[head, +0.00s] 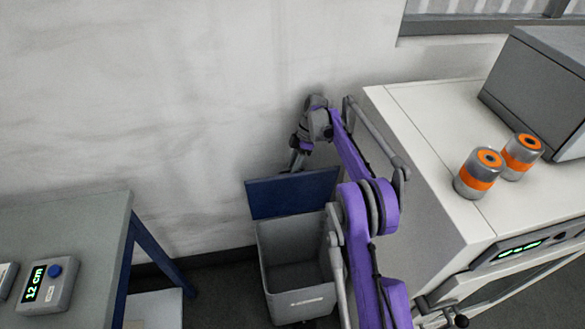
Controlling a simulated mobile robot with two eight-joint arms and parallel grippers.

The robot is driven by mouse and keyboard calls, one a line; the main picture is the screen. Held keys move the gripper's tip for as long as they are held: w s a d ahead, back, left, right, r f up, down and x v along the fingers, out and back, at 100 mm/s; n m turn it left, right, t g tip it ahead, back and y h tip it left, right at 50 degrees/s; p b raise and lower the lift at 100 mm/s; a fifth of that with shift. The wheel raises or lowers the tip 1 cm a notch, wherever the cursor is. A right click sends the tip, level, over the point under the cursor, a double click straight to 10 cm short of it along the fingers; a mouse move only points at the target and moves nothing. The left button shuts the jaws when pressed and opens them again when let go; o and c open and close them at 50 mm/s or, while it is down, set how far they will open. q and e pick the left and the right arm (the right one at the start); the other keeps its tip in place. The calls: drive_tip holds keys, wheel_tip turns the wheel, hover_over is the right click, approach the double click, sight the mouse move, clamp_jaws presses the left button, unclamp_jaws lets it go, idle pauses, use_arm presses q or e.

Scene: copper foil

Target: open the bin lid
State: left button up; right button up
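The grey bin (295,265) stands on the floor between the two benches, and I can see down into its empty-looking inside. Its dark blue lid (280,196) stands raised, nearly upright, along the bin's back edge near the wall. My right gripper (294,166) is at the lid's top edge, pointing down. Its fingers are small, and their tips seem to go partly behind the lid, so I cannot tell whether they touch it or how far apart they are. My purple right arm hides part of the bin's right side. My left gripper is not in view.
A white cabinet (425,130) stands close on the right, with two orange-banded cans (478,172) and a grey box (535,85) on top. At left is a grey table (75,225) with a device reading 12 cm (48,286). The wall is close behind the bin.

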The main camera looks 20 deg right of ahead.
drive_tip(key=shift+r, duration=0.15)
drive_tip(key=s+p+v, duration=0.1)
drive_tip(key=v, duration=0.9)
drive_tip(key=shift+w+r+p, duration=0.35)
drive_tip(key=shift+w+p, duration=0.05)
drive_tip(key=shift+w, duration=0.15)
drive_tip(key=shift+d, duration=0.15)
